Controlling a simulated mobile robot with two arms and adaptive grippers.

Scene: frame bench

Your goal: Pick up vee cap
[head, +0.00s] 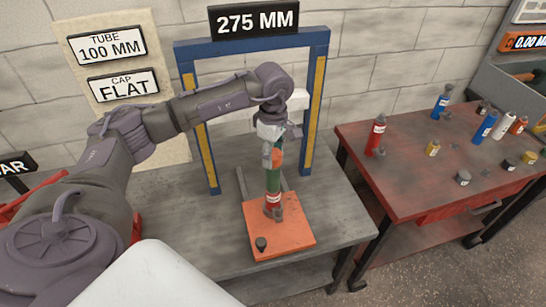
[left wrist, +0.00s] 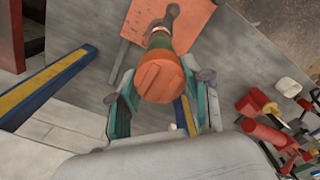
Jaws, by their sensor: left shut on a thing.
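My left gripper (head: 272,142) is above the orange plate on the grey bench, pointing down at the top of an upright stack. It is shut on an orange round cap (left wrist: 160,80), which has a line across its top face; I take this to be the vee cap. In the left wrist view the fingers (left wrist: 162,100) lie on either side of the cap. Below it stand a green tube (head: 272,180) and a red piece (head: 272,203) on the orange plate (head: 290,238). The cap seems in line with the green tube; I cannot tell whether they touch. My right gripper is not in view.
A blue frame (head: 190,60) with yellow strips and a 275 MM sign (head: 253,19) stands behind the stack. A small dark knob (head: 261,243) sits on the plate. The red table (head: 400,190) holds several cylinders, including a red one (head: 376,137) and short caps.

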